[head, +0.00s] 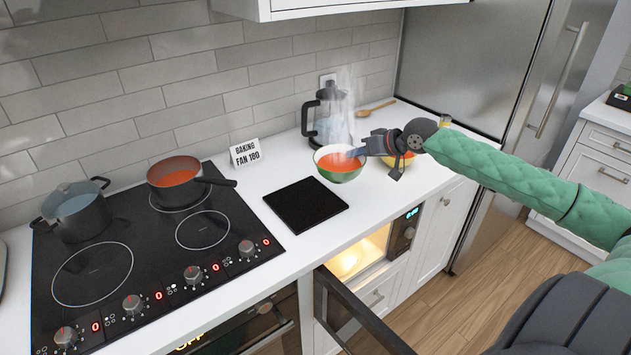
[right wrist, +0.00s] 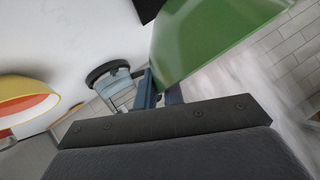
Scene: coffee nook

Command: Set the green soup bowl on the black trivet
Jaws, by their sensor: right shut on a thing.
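The green soup bowl (head: 343,174) holds orange-red soup and steams, to the right of the trivet in the head view. The black trivet (head: 305,204) lies flat and bare on the white counter, between the stove and the bowl. My right gripper (head: 358,153) is shut on the bowl's right rim. In the right wrist view the bowl's green side (right wrist: 205,40) is close up at the fingers (right wrist: 160,90). I cannot tell whether the bowl touches the counter. My left gripper is not in view.
A yellow bowl (head: 392,161) stands behind my gripper, and a kettle (head: 327,112) behind the green bowl. A sign (head: 245,152) stands behind the trivet. The stove (head: 140,255) holds a grey pot (head: 80,215) and a soup pan (head: 178,182). An oven door (head: 350,315) hangs open below.

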